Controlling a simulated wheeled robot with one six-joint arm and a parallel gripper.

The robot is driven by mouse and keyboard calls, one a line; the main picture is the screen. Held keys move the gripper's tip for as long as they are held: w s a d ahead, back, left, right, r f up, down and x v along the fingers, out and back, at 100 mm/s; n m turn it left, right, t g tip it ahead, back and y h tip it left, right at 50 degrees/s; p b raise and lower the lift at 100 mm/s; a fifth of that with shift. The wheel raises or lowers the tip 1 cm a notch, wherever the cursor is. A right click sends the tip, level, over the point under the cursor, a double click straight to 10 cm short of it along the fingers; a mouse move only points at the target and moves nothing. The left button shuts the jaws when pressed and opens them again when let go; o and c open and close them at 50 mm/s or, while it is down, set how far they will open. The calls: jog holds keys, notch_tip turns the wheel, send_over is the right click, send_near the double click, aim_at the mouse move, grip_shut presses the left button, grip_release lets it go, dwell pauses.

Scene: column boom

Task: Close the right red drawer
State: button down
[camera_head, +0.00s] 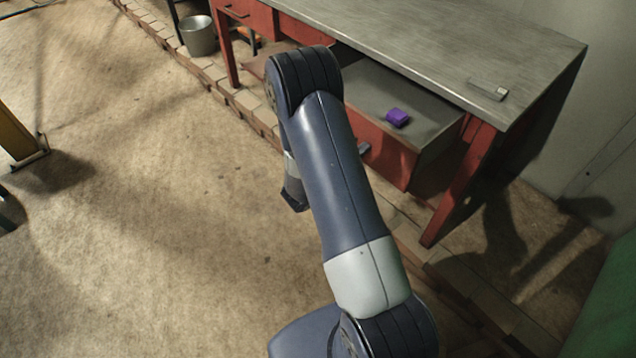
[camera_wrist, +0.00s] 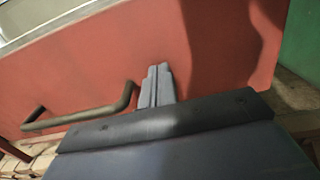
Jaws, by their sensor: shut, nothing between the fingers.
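The right red drawer (camera_head: 397,159) stands pulled out from under the grey-topped desk, with a purple block (camera_head: 397,117) lying inside it. In the wrist view its red front (camera_wrist: 110,75) fills most of the picture, with a dark bar handle (camera_wrist: 80,116) at the left. My gripper (camera_wrist: 157,72) is shut and empty, its fingertips in front of the drawer front, to the right of the handle. I cannot tell whether the tips touch the front. In the head view my arm hides part of the drawer front, and the fingers do not show clearly.
The desk (camera_head: 450,50) has red legs and a small grey object (camera_head: 487,91) on its top. A metal bucket (camera_head: 199,36) stands at the back left. A row of bricks edges the floor beneath the desk. The floor (camera_head: 130,220) to the left is mostly clear.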

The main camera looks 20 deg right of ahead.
jog(key=b, duration=0.6)
send_over(408, 128)
jog(key=shift+s+f, duration=0.1)
jog(key=shift+d+r, duration=0.1)
jog(key=shift+r, duration=0.15)
jog(key=shift+r, duration=0.1)
